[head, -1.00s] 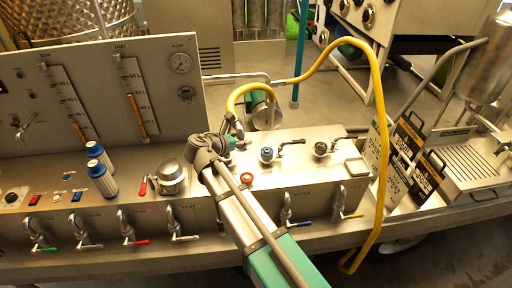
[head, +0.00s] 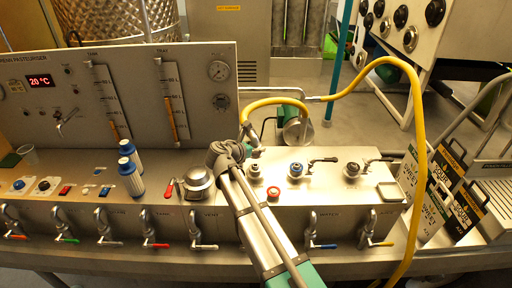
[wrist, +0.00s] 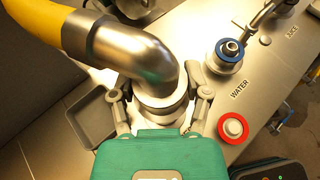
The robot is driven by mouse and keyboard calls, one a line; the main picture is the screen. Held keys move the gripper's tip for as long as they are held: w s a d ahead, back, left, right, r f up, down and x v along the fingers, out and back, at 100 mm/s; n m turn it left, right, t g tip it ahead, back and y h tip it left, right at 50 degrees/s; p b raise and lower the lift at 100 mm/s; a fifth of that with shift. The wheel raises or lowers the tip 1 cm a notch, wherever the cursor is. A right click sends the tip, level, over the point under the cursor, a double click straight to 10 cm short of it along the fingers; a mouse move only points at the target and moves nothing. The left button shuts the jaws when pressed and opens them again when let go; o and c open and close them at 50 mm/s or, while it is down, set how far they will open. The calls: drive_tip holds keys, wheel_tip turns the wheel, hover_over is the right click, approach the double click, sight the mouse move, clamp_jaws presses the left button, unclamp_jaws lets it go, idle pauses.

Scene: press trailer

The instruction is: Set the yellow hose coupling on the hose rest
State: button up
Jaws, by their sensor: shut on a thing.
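The yellow hose (head: 419,120) ends in a metal elbow coupling, bright silver in the wrist view (wrist: 135,50). My gripper (wrist: 163,100) is shut around the collar at the elbow's lower end. In the head view my gripper (head: 246,147) is above the back of the steel bench, near the grey panel's right edge, with the hose rising from it. A grey shallow tray (wrist: 88,122) lies left of my gripper in the wrist view; I cannot tell whether it is the hose rest. What lies directly under the coupling is hidden.
A red knob (wrist: 233,127) and a blue-ringed fitting (wrist: 229,52) stand close to my gripper's right. A silver domed lid (head: 199,180) and blue-capped cylinders (head: 131,178) stand left of my arm. A small square dish (head: 391,192) is at the bench's right end.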

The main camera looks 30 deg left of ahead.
sight(256, 165)
drive_tip(key=shift+f+b, duration=2.75)
drive_tip(key=shift+f, duration=0.05)
drive_tip(key=shift+f+b, duration=0.6)
drive_tip(key=o, duration=1)
drive_tip(key=shift+o, duration=0.2)
drive_tip(key=shift+s, duration=0.1)
drive_tip(key=p+v, duration=0.4)
drive_tip(key=v, duration=0.6)
drive_tip(key=shift+s+r, duration=0.2)
drive_tip(key=shift+s, duration=0.15)
drive_tip(key=shift+a, duration=0.1)
idle(0.8)
